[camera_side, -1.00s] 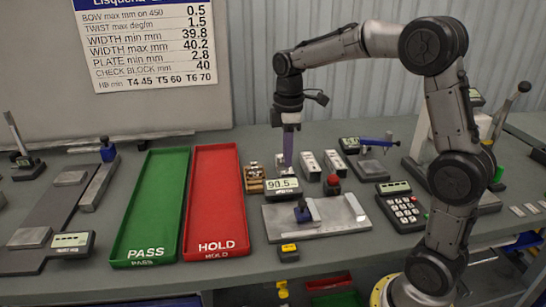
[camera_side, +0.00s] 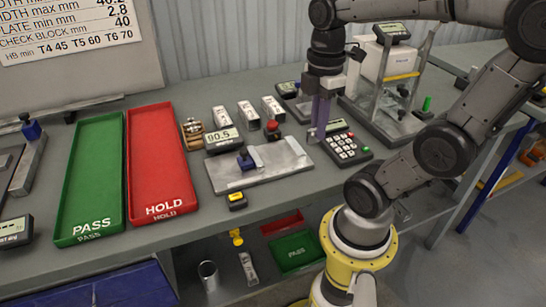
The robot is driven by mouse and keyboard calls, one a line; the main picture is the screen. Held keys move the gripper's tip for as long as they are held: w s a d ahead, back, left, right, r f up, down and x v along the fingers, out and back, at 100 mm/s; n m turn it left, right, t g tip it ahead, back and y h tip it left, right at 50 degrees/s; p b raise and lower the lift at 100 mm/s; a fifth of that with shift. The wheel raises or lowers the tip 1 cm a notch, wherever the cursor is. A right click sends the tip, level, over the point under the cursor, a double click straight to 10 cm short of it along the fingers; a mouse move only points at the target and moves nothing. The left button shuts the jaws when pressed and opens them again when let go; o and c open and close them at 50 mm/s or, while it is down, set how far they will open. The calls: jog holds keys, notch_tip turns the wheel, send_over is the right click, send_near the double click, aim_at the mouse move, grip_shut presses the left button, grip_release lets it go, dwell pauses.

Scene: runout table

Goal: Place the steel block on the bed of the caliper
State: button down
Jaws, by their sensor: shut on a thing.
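My gripper (camera_side: 318,132) points straight down at the right of the caliper, beside the keypad unit. It is shut on a small grey piece at its tips. I take this to be the steel block, but the fingers hide most of it. What looks like the caliper has a pale steel bed (camera_side: 226,181), a display reading 90.5 (camera_side: 222,139), a blue knob (camera_side: 245,160) and a red knob (camera_side: 272,127). The gripper is apart from the bed.
A green PASS tray (camera_side: 92,185) and a red HOLD tray (camera_side: 158,165) lie to the left. Three labelled blocks (camera_side: 247,112) and a small wooden rack (camera_side: 193,130) stand behind the caliper. The keypad unit (camera_side: 345,148) is close to my gripper. A stand (camera_side: 400,125) rises at right.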

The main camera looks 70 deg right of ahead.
jog(key=shift+m, duration=0.4)
jog(key=w+d+f, duration=0.2)
jog(key=w, duration=0.1)
jog(key=w+d+f, duration=0.2)
jog(key=w+f, duration=0.1)
jog(key=w+d+f, duration=0.3)
jog(key=shift+w+f, duration=0.1)
jog(key=shift+w, duration=0.05)
jog(key=f, duration=0.3)
jog(key=shift+w+d+f, duration=0.2)
jog(key=shift+w, duration=0.2)
jog(key=shift+f, duration=0.45)
jog(key=shift+f, duration=0.1)
jog(key=c, duration=1)
grip_release()
jog(key=shift+o, duration=0.2)
